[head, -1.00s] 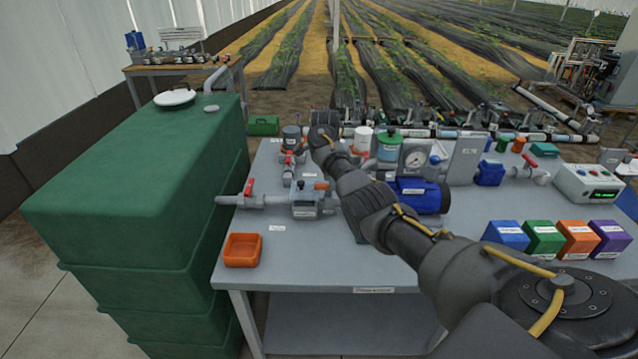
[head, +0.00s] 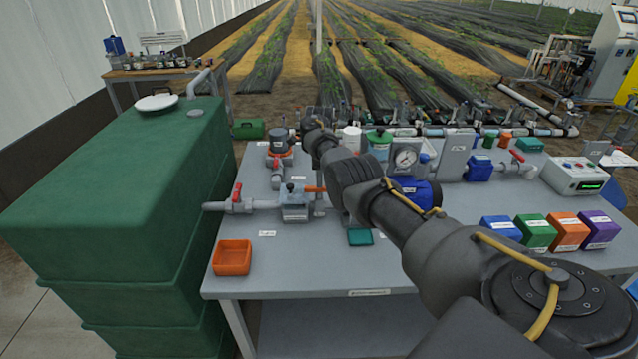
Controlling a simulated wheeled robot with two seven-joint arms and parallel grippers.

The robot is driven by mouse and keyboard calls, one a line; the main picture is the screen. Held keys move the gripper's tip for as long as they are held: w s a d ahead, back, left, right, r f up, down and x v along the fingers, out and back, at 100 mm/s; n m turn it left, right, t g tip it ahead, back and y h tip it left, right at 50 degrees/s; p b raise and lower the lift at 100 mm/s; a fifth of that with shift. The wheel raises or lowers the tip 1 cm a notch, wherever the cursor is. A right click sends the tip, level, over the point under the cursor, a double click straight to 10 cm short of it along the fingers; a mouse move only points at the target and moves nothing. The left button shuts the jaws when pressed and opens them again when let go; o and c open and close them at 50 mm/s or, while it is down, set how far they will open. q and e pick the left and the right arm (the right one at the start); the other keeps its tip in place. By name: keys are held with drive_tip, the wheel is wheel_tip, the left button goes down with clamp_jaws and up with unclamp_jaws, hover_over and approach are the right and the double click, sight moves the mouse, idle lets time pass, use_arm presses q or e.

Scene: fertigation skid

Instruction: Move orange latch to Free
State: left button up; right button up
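The orange latch (head: 313,189) is a small orange bar at the upper right of a grey valve box (head: 295,205) on the bench. My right arm comes in from the lower right and bends down behind the box's right side. My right gripper (head: 319,206) shows only as a narrow grey part just right of the latch, partly hidden by my arm. I cannot tell whether it touches the latch or how its fingers stand. My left gripper is out of view.
An orange tray (head: 232,258) stands at the bench's front left, a teal block (head: 360,237) right of the box. A red-handled valve (head: 237,197) is left of the box. A blue pump (head: 420,193) and gauge (head: 405,158) stand beyond my arm.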

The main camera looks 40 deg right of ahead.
sight(319, 192)
drive_tip(key=shift+f, duration=1.7)
clamp_jaws()
